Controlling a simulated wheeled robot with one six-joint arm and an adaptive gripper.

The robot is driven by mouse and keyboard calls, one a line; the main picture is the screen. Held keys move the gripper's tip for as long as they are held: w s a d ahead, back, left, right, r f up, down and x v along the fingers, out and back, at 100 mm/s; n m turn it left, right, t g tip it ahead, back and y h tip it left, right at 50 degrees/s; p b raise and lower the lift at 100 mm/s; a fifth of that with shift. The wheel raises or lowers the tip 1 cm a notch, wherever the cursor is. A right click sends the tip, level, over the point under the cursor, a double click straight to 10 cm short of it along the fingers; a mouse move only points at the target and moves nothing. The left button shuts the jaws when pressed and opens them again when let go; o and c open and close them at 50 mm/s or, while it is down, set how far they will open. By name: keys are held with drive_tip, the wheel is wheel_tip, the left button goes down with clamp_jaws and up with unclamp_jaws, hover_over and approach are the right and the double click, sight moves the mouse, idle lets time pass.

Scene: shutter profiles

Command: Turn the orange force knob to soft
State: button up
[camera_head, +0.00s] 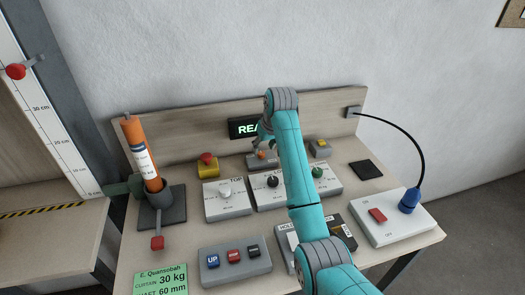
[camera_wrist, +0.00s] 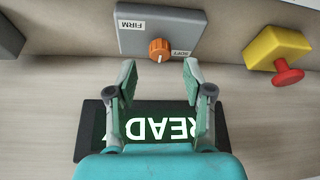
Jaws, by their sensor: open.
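The orange force knob (camera_wrist: 159,50) sits on a small grey box (camera_wrist: 160,28) in the wrist view. A FIRM label (camera_wrist: 131,24) is at the picture's upper left of it and a SOFT label (camera_wrist: 181,53) at its right. A pale mark on the knob appears to point toward the picture's bottom. In the head view the knob (camera_head: 261,156) shows small beside my arm. My gripper (camera_wrist: 159,72) is open and empty, its two fingers apart on either side of the knob's line, with the knob just beyond the fingertips. I cannot tell whether they touch anything.
A lit READY display (camera_wrist: 165,120) lies below the fingers in the wrist view. A yellow box with a red button (camera_wrist: 288,72) is at the right. In the head view, grey dial boxes (camera_head: 226,209) and a button box (camera_head: 235,264) stand in front.

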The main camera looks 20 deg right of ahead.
drive_tip(key=v, duration=0.8)
drive_tip(key=shift+s, duration=0.15)
